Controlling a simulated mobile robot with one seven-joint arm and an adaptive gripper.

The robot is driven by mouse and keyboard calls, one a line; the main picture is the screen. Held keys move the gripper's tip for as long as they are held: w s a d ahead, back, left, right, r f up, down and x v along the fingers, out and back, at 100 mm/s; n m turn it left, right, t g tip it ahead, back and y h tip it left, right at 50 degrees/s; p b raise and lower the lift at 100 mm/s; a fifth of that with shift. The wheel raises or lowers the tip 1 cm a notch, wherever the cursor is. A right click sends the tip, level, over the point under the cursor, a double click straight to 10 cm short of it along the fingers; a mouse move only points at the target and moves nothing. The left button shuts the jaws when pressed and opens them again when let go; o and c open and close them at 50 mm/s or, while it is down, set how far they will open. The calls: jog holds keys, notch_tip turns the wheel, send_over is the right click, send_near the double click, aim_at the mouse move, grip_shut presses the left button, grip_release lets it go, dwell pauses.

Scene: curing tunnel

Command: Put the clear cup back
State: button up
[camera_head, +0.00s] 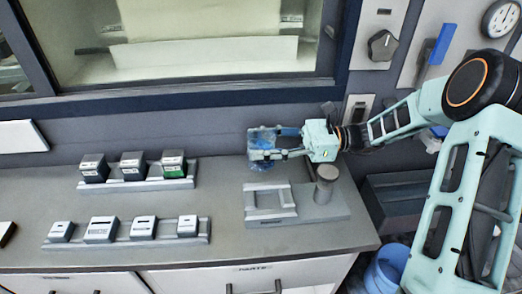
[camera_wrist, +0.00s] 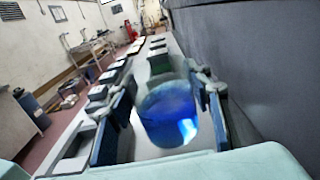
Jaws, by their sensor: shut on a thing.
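The clear cup (camera_head: 264,139) looks see-through and blue. My gripper (camera_head: 256,147) is shut on it and holds it up near the back wall, above the rear of the counter. In the wrist view the cup (camera_wrist: 167,114) sits between the two dark finger pads (camera_wrist: 160,122), looking roughly upright. The cup's lower part is partly hidden by a finger in the head view. Below and in front of the cup, a grey plate (camera_head: 315,214) carries a low square frame (camera_head: 270,214) with an open middle.
A round grey post (camera_head: 325,184) stands on the plate, right of the frame. At left, a back rack (camera_head: 140,185) and a front rack (camera_head: 130,241) hold several small blocks. The counter (camera_head: 228,255) is clear between racks and plate. A blue bin (camera_head: 384,270) stands below right.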

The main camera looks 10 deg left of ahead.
jog(key=shift+f, duration=1)
jog(key=shift+f, duration=0.15)
jog(key=o, duration=1.1)
jog(key=v, duration=0.7)
jog(key=shift+d, duration=0.3)
